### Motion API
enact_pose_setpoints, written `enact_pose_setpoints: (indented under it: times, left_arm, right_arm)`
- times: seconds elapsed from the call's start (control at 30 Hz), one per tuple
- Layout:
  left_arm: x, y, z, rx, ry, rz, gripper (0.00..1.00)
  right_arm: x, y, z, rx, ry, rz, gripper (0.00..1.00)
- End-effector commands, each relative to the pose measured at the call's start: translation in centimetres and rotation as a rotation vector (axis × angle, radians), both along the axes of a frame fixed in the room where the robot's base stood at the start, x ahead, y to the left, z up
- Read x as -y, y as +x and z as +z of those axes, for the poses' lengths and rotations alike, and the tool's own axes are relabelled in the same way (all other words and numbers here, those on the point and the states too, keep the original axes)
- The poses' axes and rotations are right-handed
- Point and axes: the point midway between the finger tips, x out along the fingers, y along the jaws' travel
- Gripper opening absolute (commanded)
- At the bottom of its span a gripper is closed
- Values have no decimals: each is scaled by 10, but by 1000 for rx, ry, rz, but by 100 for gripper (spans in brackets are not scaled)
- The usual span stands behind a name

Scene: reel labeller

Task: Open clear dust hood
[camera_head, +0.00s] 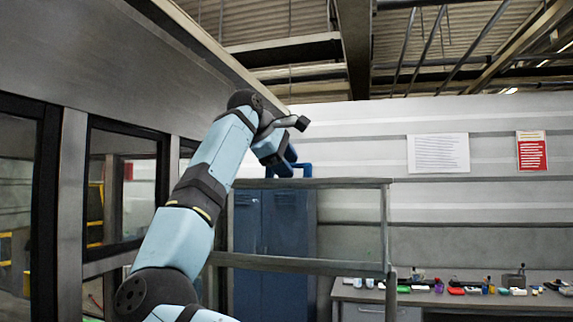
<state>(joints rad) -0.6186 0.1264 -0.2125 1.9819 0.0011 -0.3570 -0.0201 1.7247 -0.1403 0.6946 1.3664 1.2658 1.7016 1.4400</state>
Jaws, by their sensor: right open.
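My right arm rises from the lower left, and its right gripper (288,173) is dark blue, with its fingers apart and pointing down. It looks empty. In the picture it sits just above the top bar of a grey rail frame; I cannot tell how far apart they are in depth. I cannot make out a clear dust hood. My left gripper is not in view.
A large grey enclosure with dark-framed windows (124,190) fills the left side. The grey rail frame (340,183) stands mid-picture, with blue lockers (288,225) behind it. A workbench (460,300) with several small items is at right.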

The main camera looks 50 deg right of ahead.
Motion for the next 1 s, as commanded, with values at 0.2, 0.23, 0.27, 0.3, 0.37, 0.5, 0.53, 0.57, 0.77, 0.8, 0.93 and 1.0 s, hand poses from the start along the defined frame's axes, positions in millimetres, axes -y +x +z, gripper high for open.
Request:
enact_pose_setpoints:
  times: [0.2,0.23,0.27,0.3,0.37,0.5,0.53,0.57,0.77,0.8,0.93,1.0]
  left_arm:
    - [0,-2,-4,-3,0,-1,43]
    - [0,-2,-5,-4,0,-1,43]
    - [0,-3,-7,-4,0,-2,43]
    - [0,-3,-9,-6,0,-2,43]
    - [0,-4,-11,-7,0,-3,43]
    - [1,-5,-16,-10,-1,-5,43]
    - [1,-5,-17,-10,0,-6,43]
    - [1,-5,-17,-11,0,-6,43]
    - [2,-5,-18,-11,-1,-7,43]
    - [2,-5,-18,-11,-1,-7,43]
    - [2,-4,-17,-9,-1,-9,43]
    - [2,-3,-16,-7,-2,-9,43]
  right_arm:
    - [-9,2,9,2,-2,2,49]
    - [-13,2,12,2,-3,2,49]
    - [-17,3,15,2,-3,2,49]
    - [-23,3,21,3,-3,3,49]
    - [-32,5,30,1,-4,3,49]
    - [-57,9,53,2,-3,4,49]
    - [-62,10,58,1,-3,3,49]
    - [-66,10,63,0,-3,2,49]
    - [-90,15,85,-1,0,2,49]
    - [-93,15,88,0,-1,2,49]
    - [-99,16,93,0,0,0,49]
    - [-100,16,94,0,0,0,49]
